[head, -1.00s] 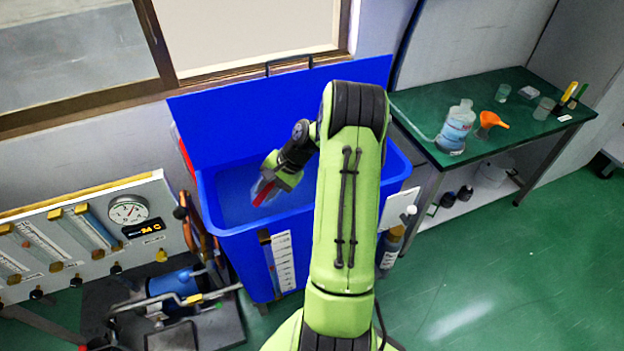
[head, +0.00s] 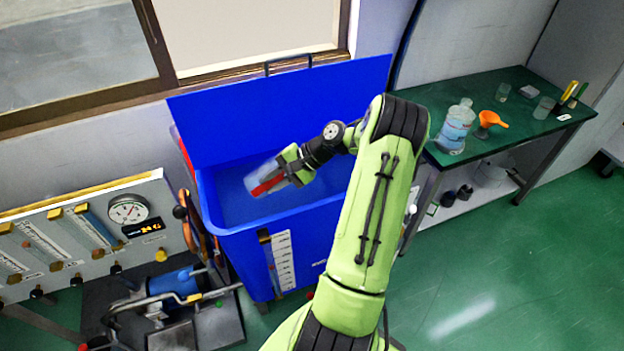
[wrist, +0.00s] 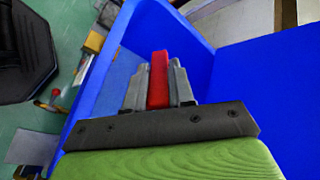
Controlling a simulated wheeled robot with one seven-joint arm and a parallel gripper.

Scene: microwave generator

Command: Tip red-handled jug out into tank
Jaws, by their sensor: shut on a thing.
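The blue tank (head: 240,226) stands open against the wall with its lid raised behind it. My gripper (head: 283,177) is over the tank's opening. It is shut on the red handle of the clear jug (head: 260,172). The jug is tilted, with its body toward the left, above the tank's inside. In the wrist view the red handle (wrist: 158,80) sits between the two grey fingers. The jug's body is mostly hidden there, and I cannot tell whether liquid is in it.
A green-topped bench (head: 490,115) at the right holds a large bottle (head: 456,127), an orange funnel (head: 490,119) and several small items. A gauge panel (head: 90,230) and a pump (head: 175,283) stand at the left. Green floor is clear at the lower right.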

